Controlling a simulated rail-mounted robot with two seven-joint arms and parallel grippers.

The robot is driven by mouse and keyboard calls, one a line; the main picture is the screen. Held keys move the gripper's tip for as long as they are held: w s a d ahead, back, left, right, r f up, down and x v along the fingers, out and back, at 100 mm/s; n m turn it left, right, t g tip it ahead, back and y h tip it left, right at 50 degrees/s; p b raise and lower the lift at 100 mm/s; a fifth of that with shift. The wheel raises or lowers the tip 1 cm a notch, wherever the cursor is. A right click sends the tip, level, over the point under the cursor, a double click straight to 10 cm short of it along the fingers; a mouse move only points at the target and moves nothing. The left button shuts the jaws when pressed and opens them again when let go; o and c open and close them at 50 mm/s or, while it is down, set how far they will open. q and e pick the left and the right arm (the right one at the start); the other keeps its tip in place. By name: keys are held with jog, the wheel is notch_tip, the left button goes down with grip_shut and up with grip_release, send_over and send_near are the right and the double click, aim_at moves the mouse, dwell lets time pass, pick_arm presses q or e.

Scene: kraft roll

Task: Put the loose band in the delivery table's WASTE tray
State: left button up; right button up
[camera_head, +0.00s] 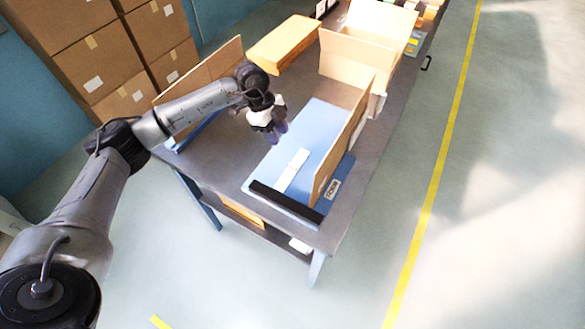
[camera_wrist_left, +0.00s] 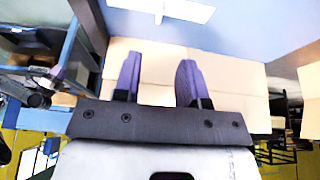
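I cannot make out the loose band or a tray that reads WASTE in either view. My left gripper (camera_head: 275,136) hangs over the table beside a blue board (camera_head: 264,172). In the left wrist view its two purple fingers (camera_wrist_left: 157,85) are apart, with nothing visible between them. A white strip (camera_head: 292,170) lies on the blue board to the front right of the gripper. It also shows at the top of the left wrist view (camera_wrist_left: 165,8). My right gripper is in neither view.
The grey table (camera_head: 215,160) has an upright cardboard panel (camera_head: 350,135) along the blue board's right side and a black bar (camera_head: 285,203) at its front. A flat tan box (camera_head: 283,43) lies behind. Stacked cartons (camera_head: 95,70) stand at the left. Floor at the right is clear.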

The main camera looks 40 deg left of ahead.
pick_arm(q)
jog(key=b, duration=0.1)
send_over(292, 164)
jog(key=a, duration=0.2)
jog(key=f, duration=0.6)
jog(key=shift+s+f, duration=0.25)
jog(key=shift+d+f+b, duration=0.1)
jog(key=shift+f+b, duration=0.25)
jog(key=shift+f, duration=0.1)
jog(key=b+x, duration=0.1)
jog(key=x, duration=0.3)
jog(key=shift+d, duration=0.15)
jog(key=shift+c, duration=0.8)
grip_shut()
